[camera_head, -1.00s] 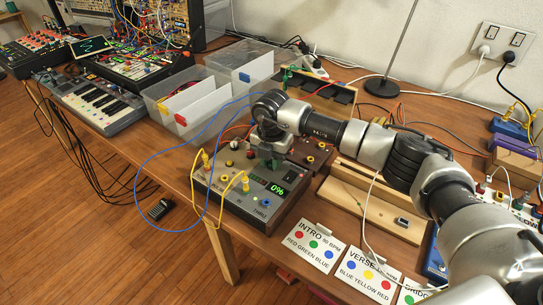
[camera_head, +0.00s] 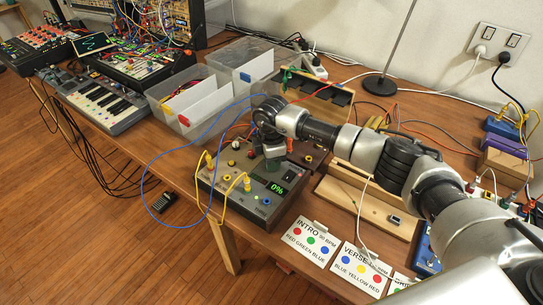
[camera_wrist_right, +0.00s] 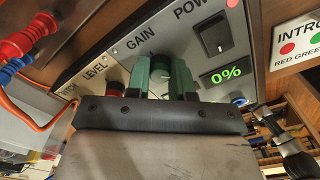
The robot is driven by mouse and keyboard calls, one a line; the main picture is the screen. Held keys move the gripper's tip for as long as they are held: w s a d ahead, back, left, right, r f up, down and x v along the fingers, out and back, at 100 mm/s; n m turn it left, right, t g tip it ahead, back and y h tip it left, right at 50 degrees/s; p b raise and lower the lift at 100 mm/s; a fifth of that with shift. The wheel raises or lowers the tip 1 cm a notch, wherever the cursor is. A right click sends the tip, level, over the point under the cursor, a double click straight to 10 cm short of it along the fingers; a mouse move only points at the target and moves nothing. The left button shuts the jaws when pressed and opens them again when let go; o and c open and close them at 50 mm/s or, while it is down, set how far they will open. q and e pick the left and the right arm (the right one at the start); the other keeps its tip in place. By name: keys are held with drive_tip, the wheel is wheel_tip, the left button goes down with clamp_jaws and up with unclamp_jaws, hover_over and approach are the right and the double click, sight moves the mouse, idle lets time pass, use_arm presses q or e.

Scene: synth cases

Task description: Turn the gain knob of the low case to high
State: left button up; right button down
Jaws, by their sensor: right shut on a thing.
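The low case (camera_head: 292,208) is a grey box at the table's front edge, with a green display (camera_head: 276,187) reading 0%. My right gripper (camera_head: 273,163) reaches down onto its panel from above. In the right wrist view the two green fingers (camera_wrist_right: 160,66) are shut around the gain knob (camera_wrist_right: 160,72), just below the GAIN label (camera_wrist_right: 141,38). The fingers hide most of the knob, so its pointer setting cannot be read. The display also shows 0% in the right wrist view (camera_wrist_right: 226,74). My left gripper is not in view.
A red part (camera_wrist_right: 115,88) by the LEVEL label and a black power switch (camera_wrist_right: 214,33) flank the fingers. An INTRO card (camera_head: 310,241) lies to the right.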

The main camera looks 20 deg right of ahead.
drive_tip(key=shift+r+m, duration=0.15)
drive_tip(key=shift+m, duration=0.45)
drive_tip(key=shift+p, duration=0.3)
drive_tip(key=c, duration=1)
unclamp_jaws()
wheel_tip(320, 180, up, 11)
drive_tip(key=shift+f+b, duration=0.15)
drive_tip(key=shift+b, duration=0.2)
drive_tip(key=shift+f, duration=0.1)
